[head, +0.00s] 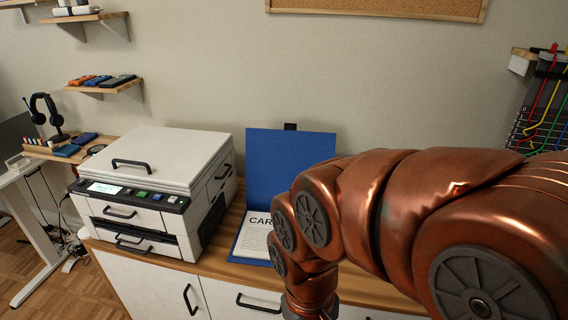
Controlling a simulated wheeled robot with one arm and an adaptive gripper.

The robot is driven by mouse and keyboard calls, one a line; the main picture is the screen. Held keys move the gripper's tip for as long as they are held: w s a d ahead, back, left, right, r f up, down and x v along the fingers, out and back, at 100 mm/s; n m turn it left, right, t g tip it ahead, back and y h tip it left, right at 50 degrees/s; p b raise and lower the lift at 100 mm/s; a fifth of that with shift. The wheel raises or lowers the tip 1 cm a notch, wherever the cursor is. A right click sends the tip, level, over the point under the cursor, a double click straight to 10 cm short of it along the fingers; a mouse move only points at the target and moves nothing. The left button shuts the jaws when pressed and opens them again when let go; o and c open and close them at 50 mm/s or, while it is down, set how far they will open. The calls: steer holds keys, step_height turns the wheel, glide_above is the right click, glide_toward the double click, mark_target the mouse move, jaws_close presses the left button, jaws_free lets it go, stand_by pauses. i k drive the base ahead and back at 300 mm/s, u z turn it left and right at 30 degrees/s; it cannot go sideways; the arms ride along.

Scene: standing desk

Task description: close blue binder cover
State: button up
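The blue binder stands open on the wooden cabinet top, with its blue cover (285,160) raised upright toward the wall. A dark tab sticks up from the cover's top edge. A white page (254,233) with large letters starting "CAR" lies on the binder's base, to the left of my arm. My copper-coloured arm reaches in from the right and hides the right part of the binder. The arm bends down in front of the cabinet, and my gripper is below the picture's edge, out of view.
A white printer (152,185) stands on the cabinet top (222,248) left of the binder. Shelves and a desk with headphones (45,115) are at the far left. A rack with coloured cables (545,100) hangs at the right. A cork board (380,8) is above.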

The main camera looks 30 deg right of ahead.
mark_target(275, 158)
steer(key=z, duration=1.2)
steer(key=i, duration=0.4)
steer(key=u, duration=0.6)
